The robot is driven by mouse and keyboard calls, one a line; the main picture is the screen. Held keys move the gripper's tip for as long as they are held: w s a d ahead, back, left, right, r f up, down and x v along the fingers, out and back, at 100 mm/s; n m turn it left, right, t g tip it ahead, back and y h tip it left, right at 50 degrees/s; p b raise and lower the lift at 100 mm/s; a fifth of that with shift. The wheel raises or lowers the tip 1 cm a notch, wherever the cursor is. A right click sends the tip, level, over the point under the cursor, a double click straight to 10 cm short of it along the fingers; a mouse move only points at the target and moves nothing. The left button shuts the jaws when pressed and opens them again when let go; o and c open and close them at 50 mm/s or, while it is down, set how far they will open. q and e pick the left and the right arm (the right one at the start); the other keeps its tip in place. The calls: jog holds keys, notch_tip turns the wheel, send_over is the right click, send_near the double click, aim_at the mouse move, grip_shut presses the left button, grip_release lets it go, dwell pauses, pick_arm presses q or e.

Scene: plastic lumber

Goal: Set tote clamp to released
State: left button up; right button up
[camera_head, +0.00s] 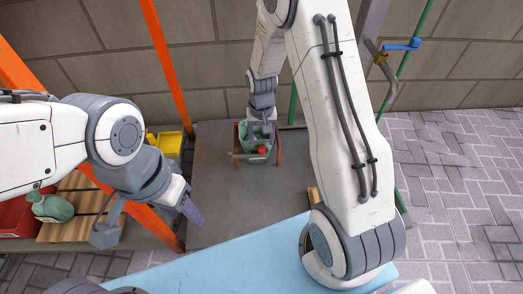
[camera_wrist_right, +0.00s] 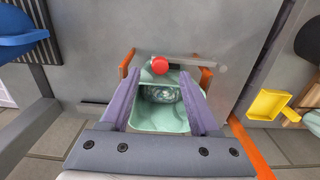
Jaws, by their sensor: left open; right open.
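The tote clamp stands on the grey table, with a grey bar (camera_wrist_right: 200,63), a red knob (camera_wrist_right: 160,65) and orange posts (camera_wrist_right: 207,78) at its sides. The red knob also shows in the head view (camera_head: 261,150). A mint-green tote (camera_wrist_right: 160,122) sits between the posts, partly hidden by my gripper. My right gripper (camera_wrist_right: 160,84) is open, its purple fingers apart over the tote, near the knob and bar. No grip on either is visible; contact cannot be told. My left gripper (camera_head: 188,211) hangs near the table's left front edge, away from the clamp.
The grey table (camera_head: 220,205) is mostly bare around the clamp. A light-blue surface (camera_head: 240,262) lies in front. A blue-handled valve (camera_head: 401,46) is at right.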

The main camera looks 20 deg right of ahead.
aim_at(261, 148)
notch_tip(261, 148, down, 4)
jog(key=shift+r+b, duration=0.15)
jog(key=shift+b, duration=0.65)
pick_arm(q)
notch_tip(261, 148, down, 2)
jog(key=shift+f, duration=0.2)
pick_arm(e)
jog(key=shift+r, duration=0.1)
grip_shut()
dwell(0.3)
